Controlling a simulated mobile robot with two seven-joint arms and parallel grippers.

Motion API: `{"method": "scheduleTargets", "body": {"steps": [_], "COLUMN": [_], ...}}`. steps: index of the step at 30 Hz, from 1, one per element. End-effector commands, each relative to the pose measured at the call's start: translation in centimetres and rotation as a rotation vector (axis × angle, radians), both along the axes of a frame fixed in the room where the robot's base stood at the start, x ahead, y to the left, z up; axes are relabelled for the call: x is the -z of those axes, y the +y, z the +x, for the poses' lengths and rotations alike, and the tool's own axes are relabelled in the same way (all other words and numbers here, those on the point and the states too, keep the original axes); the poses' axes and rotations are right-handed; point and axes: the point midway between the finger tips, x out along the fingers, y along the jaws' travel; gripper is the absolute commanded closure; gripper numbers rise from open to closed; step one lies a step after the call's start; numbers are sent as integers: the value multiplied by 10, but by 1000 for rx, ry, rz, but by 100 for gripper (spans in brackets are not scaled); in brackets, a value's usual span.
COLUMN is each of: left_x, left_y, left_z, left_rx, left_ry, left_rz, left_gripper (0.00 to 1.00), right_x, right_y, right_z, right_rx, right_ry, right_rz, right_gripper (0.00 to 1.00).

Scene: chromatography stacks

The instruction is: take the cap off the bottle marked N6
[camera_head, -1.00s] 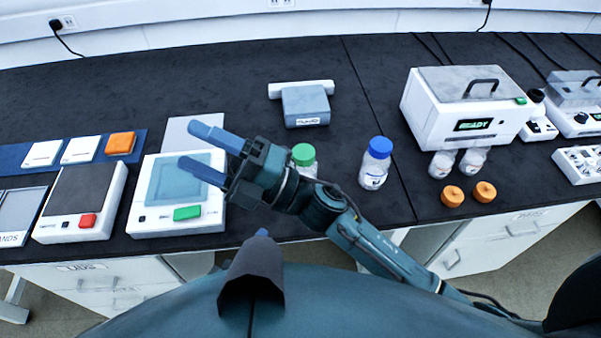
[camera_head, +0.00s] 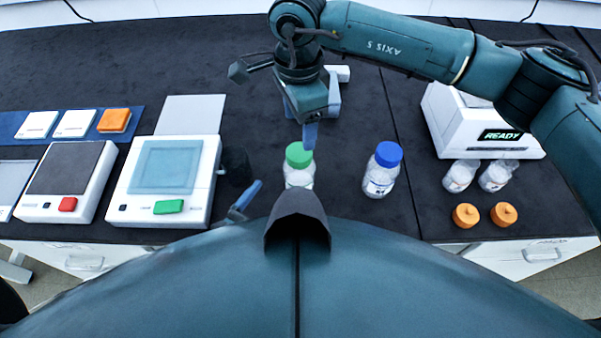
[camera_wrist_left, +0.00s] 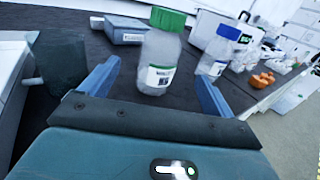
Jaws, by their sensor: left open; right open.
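A bottle with a green cap (camera_head: 299,155) stands on the dark bench. To its right stands a bottle with a blue cap (camera_head: 388,154). Their labels are too small to read, so I cannot tell which is N6. My right gripper (camera_head: 310,135) is open and hangs over the bench just above and behind the green cap in the picture; one fingertip shows clearly. My left gripper (camera_head: 244,197) is low at the left of the green-capped bottle, mostly hidden. In the left wrist view its open fingers (camera_wrist_left: 156,75) point at the green-capped bottle (camera_wrist_left: 160,60), which shows between them, not gripped.
Two uncapped bottles (camera_head: 460,175) and two orange caps (camera_head: 466,215) lie right, before a white READY box (camera_head: 485,135). A white device with a green button (camera_head: 168,206) and a dark round object (camera_head: 235,167) are left. A grey-blue box (camera_head: 327,100) is behind.

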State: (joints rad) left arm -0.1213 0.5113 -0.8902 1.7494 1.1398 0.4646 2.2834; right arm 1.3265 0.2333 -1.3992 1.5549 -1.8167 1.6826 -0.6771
Motion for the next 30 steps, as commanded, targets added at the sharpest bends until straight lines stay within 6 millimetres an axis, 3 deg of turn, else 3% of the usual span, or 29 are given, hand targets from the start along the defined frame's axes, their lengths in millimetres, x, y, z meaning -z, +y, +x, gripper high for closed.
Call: {"method": "scheduleTargets", "body": {"steps": [15, 21, 30], "left_x": [-1, -1, -1], "left_y": [-49, -57, -59], "left_z": [82, 94, 96], "left_rx": [-1, 0, 1], "left_ry": [-4, -2, -2], "left_rz": [1, 2, 2], "left_gripper": [12, 12, 12], "right_x": [0, 0, 0], "right_y": [1, 1, 1], "right_z": [-1, -1, -1], "right_rx": [1, 1, 1], "right_ry": [4, 4, 4], "right_rz": [6, 6, 6], "right_gripper": [36, 36, 36]}}
